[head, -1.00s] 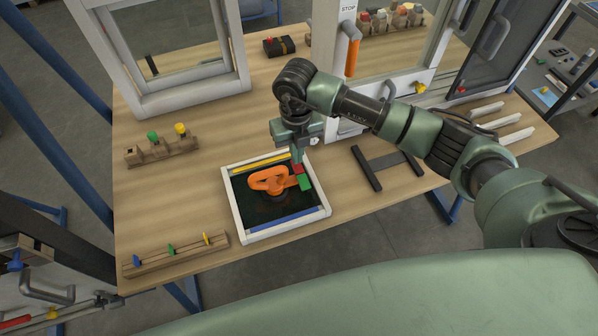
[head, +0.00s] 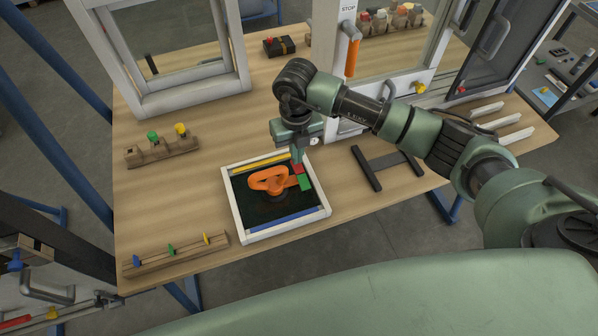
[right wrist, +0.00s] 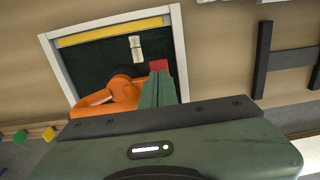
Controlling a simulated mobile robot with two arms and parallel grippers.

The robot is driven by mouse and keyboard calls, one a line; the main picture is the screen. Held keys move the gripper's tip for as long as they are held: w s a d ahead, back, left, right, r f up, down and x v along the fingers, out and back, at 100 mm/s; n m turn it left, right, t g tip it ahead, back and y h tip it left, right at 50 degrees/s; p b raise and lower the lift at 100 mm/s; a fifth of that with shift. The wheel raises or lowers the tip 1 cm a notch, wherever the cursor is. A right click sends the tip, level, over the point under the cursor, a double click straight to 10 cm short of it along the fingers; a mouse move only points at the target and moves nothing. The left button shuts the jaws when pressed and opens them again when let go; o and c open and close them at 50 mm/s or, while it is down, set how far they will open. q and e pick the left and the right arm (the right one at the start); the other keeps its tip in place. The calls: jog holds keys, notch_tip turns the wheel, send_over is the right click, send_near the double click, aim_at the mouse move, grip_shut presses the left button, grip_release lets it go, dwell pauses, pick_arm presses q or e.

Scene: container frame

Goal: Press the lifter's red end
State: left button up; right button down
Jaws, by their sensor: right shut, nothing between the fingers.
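The orange lifter (head: 267,180) sits on a dark panel inside a white frame (head: 235,222) on the wooden table. It has a red end (head: 297,169) and a green end (head: 305,182) at its right side. My right gripper (head: 298,160) is shut and empty, pointing down with its fingertips at the red end. In the right wrist view the red end (right wrist: 158,65) shows just beyond the fingertips, and the orange lifter (right wrist: 120,92) is beside them. I cannot tell whether they touch. My left gripper is not in view.
A yellow strip (head: 262,162) and a blue strip (head: 284,221) line the frame. A dark H-shaped stand (head: 387,165) is to the right. Wooden racks with coloured knobs (head: 162,150) and coloured switches (head: 175,252) stand at the left. Window frames stand behind.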

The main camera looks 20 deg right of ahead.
jog(key=shift+f+b, duration=0.9)
jog(key=shift+f, duration=0.2)
dwell(0.6)
jog(key=shift+r, duration=0.1)
jog(key=shift+r+p, duration=2.25)
jog(key=shift+r, duration=1.25)
